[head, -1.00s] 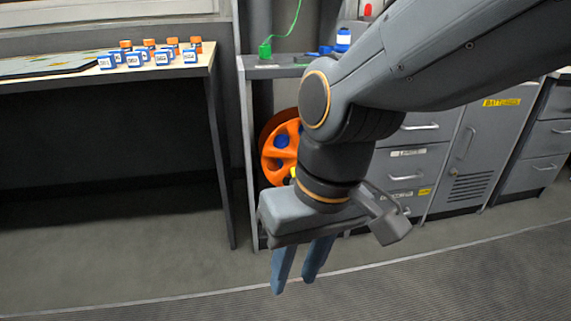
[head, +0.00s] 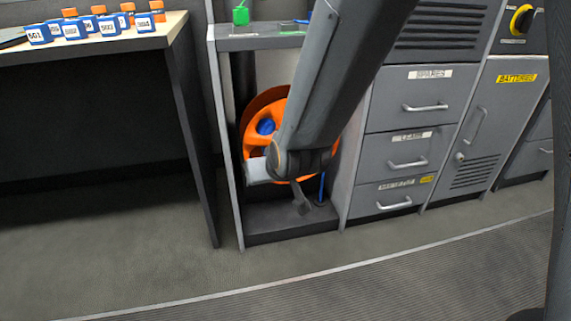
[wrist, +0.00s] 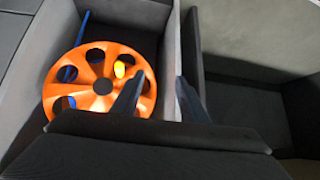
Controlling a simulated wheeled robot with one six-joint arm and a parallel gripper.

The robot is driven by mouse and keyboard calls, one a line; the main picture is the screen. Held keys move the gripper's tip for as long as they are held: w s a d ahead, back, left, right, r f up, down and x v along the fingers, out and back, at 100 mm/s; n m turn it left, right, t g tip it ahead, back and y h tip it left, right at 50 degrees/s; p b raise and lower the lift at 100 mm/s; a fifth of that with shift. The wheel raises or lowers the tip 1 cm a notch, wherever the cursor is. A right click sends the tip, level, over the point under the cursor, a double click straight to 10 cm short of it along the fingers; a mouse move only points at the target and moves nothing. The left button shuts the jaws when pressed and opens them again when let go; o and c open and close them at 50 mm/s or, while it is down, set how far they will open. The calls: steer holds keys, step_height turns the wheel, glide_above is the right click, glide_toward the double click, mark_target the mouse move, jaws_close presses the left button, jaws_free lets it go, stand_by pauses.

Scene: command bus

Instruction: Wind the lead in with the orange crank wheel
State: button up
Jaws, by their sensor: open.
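The orange crank wheel (head: 255,140) stands upright inside the open grey bay, partly hidden by my arm in the head view. In the wrist view the wheel (wrist: 100,69) shows its round holes, a dark hub and a yellow knob (wrist: 121,69) near its rim. My gripper (wrist: 159,80) is open, its two fingers apart and pointing into the bay. In the picture, the left finger overlaps the wheel's right edge beside the knob; I cannot tell if it touches. A green block (head: 240,15), where the green lead ended earlier, sits on the bay's top.
The bay's side walls (head: 228,150) stand close on both sides of my arm. Grey drawers (head: 408,150) with handles are to the right. A table (head: 178,28) with several labelled blue-and-white containers is at the left. The floor (head: 120,255) in front is clear.

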steer(key=w+d+f+t+y+b, duration=0.1)
steer(key=w+d+f+t+b, duration=0.35)
steer(key=w+f+t, duration=0.6)
steer(key=shift+g, duration=0.45)
steer(key=shift+d+b+x, duration=0.2)
steer(key=shift+b+x, duration=0.35)
steer(key=shift+x, duration=0.85)
steer(key=shift+d+b+x, duration=0.2)
steer(key=shift+b+x, duration=0.4)
steer(key=shift+x, duration=0.8)
steer(key=shift+d+b+x, duration=0.2)
steer(key=shift+b+x, duration=0.35)
steer(key=shift+x, duration=0.85)
steer(key=shift+w+f, duration=0.15)
steer(key=shift+f, duration=0.05)
jaws_close()
